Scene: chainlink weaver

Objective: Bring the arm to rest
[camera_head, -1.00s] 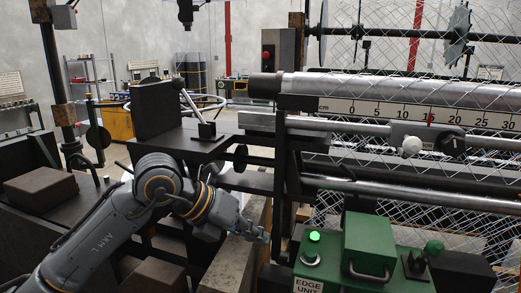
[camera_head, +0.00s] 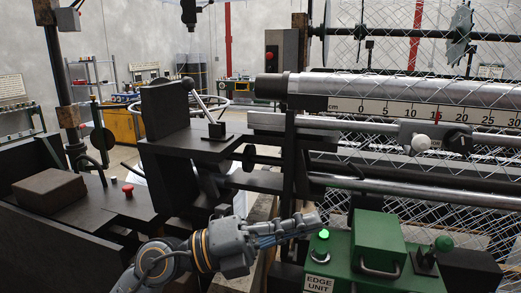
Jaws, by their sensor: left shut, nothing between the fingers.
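My left arm (camera_head: 165,262) comes in from the lower left and reaches to the right. My left gripper (camera_head: 312,222) is shut and empty. Its fingertips point right, and in the picture they sit just above the lit green button (camera_head: 323,234) on the green edge unit (camera_head: 378,238). I cannot tell whether the fingers touch anything there. My right gripper is not in view.
A dark bench with a lever (camera_head: 196,95) stands behind my arm. A red button (camera_head: 128,190) and a brown block (camera_head: 48,188) sit at left.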

